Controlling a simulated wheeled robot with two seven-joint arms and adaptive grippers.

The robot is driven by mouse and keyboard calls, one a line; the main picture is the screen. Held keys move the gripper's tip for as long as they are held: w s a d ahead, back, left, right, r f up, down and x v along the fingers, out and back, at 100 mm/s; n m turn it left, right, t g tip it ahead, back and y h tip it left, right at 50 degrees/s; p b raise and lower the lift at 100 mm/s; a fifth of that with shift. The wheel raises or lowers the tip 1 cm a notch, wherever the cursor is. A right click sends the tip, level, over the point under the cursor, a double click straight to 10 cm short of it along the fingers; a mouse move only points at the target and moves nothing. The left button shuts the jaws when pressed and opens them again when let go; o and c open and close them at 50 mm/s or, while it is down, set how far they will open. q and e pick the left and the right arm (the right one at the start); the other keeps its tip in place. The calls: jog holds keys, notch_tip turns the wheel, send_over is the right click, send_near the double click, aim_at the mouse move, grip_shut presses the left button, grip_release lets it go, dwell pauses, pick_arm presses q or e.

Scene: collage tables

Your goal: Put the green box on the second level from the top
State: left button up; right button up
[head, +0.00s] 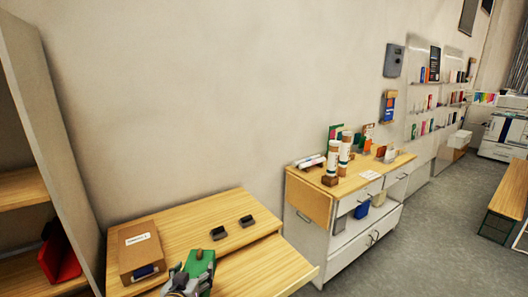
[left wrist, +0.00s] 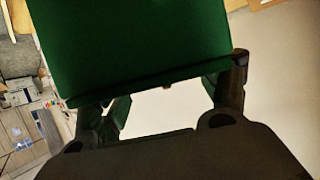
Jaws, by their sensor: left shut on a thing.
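The green box (head: 201,263) is at the lower middle of the head view, over the wooden table. My left gripper (head: 186,282) is shut on it, at the bottom edge of the picture. In the left wrist view the green box (left wrist: 130,40) fills the upper middle, between the fingers of my left gripper (left wrist: 168,92). A shelf unit with a pale side panel (head: 62,120) stands at the far left. Two of its wooden boards show, an upper one (head: 20,188) and a lower one; its top is cut off. My right gripper is not in view.
The wooden table (head: 200,217) bears a brown carton (head: 140,252) and two small dark objects (head: 219,233) (head: 246,221). A red object (head: 60,258) stands on the lower shelf board. The upper board's visible part is bare. A white cabinet (head: 335,247) stands right.

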pick_arm(q)
jog(key=s+f, duration=0.1)
jog(key=s+f+p, duration=0.1)
jog(key=s, duration=0.1)
jog(key=s+f+p, duration=0.1)
jog(key=shift+s+a+f, duration=0.2)
jog(key=shift+a+f, duration=0.1)
jog(key=shift+f, duration=0.05)
jog(key=shift+s+f+p, duration=0.45)
jog(key=shift+s, duration=0.1)
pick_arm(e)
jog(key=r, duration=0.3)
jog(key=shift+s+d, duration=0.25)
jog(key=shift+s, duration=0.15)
pick_arm(q)
jog(key=shift+f, duration=0.1)
notch_tip(320, 180, down, 3)
jog(key=b, duration=0.3)
jog(key=shift+f, duration=0.15)
jog(key=shift+f+b, duration=0.6)
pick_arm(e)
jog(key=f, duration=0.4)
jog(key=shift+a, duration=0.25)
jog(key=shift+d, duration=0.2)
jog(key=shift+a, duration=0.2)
